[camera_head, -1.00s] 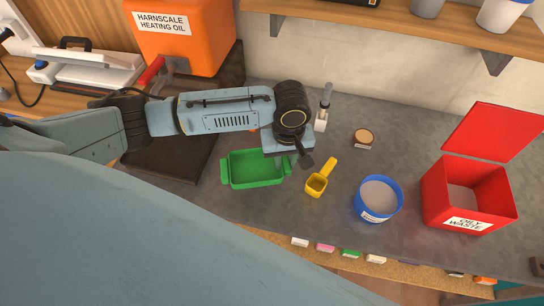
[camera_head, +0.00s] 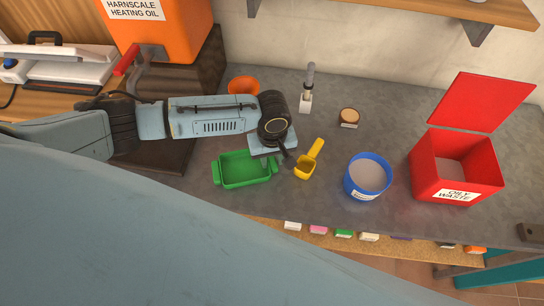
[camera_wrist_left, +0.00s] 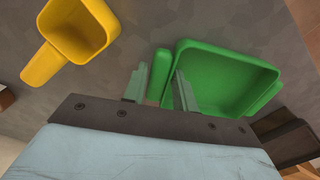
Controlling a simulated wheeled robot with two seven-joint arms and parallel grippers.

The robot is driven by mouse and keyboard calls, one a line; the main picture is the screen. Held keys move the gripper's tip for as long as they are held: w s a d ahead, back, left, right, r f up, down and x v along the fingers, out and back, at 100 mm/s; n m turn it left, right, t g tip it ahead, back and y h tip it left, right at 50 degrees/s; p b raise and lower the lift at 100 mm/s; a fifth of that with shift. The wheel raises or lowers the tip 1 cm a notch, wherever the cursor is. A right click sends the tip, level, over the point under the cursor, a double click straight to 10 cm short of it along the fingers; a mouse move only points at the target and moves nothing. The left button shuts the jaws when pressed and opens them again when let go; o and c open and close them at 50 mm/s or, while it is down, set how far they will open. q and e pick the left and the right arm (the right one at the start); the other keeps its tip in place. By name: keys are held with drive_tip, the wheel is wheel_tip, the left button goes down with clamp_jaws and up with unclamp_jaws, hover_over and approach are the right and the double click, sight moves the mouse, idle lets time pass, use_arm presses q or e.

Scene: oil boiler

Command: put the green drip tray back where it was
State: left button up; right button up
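The green drip tray (camera_head: 244,182) lies on the grey counter, empty, with a handle at each end. My left gripper (camera_head: 284,155) is at its right end; the wrist housing hides most of the fingers in the head view. In the left wrist view, the fingers (camera_wrist_left: 161,90) are apart, with the handle of the green tray (camera_wrist_left: 225,78) showing between them; one finger overlaps the tray's inside. I cannot tell whether either finger touches it. My right gripper is not in view.
A yellow scoop (camera_head: 305,172) lies close right of the gripper; a blue tub (camera_head: 367,192) and red oily-waste bin (camera_head: 440,180) stand farther right. Behind are an orange funnel (camera_head: 243,85), a brush (camera_head: 307,95) and a small round-topped item (camera_head: 348,117). An orange oil tank (camera_head: 160,30) stands back left.

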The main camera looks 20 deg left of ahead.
use_arm(q)
drive_tip(key=shift+o, duration=1.4)
drive_tip(key=shift+r, duration=0.1)
wheel_tip(320, 180, up, 12)
drive_tip(key=p, duration=0.2)
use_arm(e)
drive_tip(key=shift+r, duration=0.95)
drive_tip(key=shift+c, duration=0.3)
